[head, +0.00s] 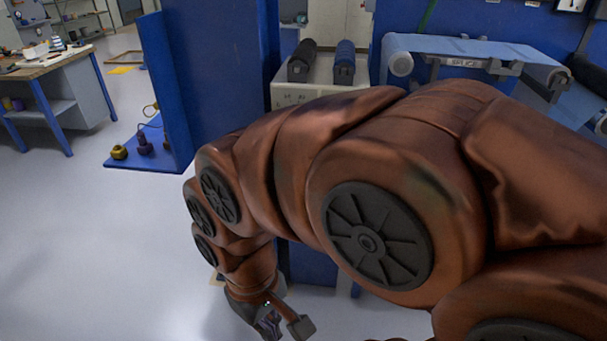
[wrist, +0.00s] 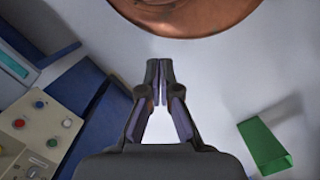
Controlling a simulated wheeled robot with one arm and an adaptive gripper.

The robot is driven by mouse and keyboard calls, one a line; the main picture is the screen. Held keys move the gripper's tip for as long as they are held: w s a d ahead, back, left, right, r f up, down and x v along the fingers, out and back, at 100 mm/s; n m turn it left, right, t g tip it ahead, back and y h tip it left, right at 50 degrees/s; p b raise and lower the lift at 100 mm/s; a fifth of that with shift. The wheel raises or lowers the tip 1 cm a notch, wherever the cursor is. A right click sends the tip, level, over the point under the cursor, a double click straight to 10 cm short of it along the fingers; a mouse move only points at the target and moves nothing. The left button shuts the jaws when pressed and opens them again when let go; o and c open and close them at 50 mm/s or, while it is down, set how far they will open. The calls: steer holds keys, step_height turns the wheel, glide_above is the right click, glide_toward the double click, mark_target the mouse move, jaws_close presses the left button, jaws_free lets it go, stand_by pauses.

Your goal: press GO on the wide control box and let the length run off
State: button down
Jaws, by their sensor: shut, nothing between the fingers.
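A beige control box (wrist: 42,106) lies at the lower left of the wrist view. In the head view my gripper (head: 286,326) hangs low at the bottom edge. My arm hides much of the machine there.
A pale roller and web with a SPLICE plate (head: 464,63) are at the upper right. A beige rack (head: 290,95) holds a black and a blue roll. A blue post (head: 215,70) stands left of my arm. Open floor lies left.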

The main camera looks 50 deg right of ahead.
steer(key=w+d+f+m+t+h+b, duration=0.1)
steer(key=w+d+f+m+t+b, duration=0.25)
steer(key=w+d+f+b, duration=0.6)
steer(key=w+d+f+m+t+b, duration=0.4)
steer(key=w+b, duration=0.3)
steer(key=w, duration=0.8)
steer(key=w+d+f+m+t+h+b, duration=0.15)
steer(key=w+d+f+t+b, duration=0.5)
steer(key=w, duration=0.65)
steer(key=w+d+f+m+t+h+b, duration=0.1)
steer(key=w+d+f+m+t+b, duration=0.15)
steer(key=d+b, duration=0.3)
steer(key=w+d+f+m+t+h+b, duration=0.1)
steer(key=w+d+m+t+b, duration=0.2)
steer(key=b, duration=0.4)
steer(key=s+d+m+t+h+b, duration=0.4)
steer(key=s+d+m+t+b, duration=0.1)
steer(key=d, duration=0.5)
steer(key=s+m+b, duration=0.1)
steer(key=s+b, duration=0.1)
steer(key=s, duration=0.1)
steer(key=shift+d+b, duration=0.35)
steer(key=shift+b, duration=0.05)
steer(key=shift+w+d, duration=0.1)
